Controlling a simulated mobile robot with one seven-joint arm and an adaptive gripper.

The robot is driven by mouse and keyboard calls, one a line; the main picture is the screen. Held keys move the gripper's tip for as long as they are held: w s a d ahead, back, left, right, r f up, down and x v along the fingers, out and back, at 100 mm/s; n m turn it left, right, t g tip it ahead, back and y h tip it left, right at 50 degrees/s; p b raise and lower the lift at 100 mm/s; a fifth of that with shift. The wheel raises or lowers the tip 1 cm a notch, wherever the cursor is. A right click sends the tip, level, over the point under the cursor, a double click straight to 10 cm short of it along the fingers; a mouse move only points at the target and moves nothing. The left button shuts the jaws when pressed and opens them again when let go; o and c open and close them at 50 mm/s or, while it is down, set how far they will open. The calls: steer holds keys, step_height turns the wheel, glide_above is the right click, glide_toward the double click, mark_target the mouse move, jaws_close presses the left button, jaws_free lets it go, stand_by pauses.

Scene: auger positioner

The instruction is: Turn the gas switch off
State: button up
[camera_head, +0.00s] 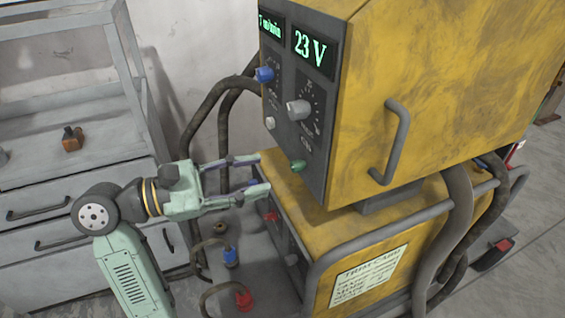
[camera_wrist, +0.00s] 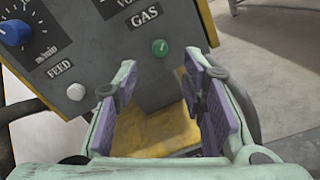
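The gas switch is a green knob (camera_head: 298,166) low on the dark control panel of the yellow machine. In the wrist view the green knob (camera_wrist: 160,47) sits just below the word GAS, above and between my finger pads. My gripper (camera_head: 262,174) is open and empty, with its fingertips a little left of the green knob and pointing at the panel. The wrist view shows both purple pads of my gripper (camera_wrist: 165,100) spread wide apart. The fingers do not appear to touch the knob. Which position the switch is in cannot be told.
A blue knob (camera_head: 264,74), a large grey knob (camera_head: 299,109) and a white FEED button (camera_wrist: 76,91) share the panel. A yellow lower unit (camera_head: 340,232) with grey rails stands below. Dark hoses (camera_head: 205,110) run at left. A grey drawer cabinet (camera_head: 80,185) stands behind my arm.

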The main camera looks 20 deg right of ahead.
mark_target(298, 165)
steer(key=d+p, duration=0.1)
steer(key=d, duration=0.5)
steer(key=shift+s+d+p, duration=0.15)
steer(key=shift+d+p, duration=0.1)
steer(key=shift+p, duration=0.15)
jaws_close()
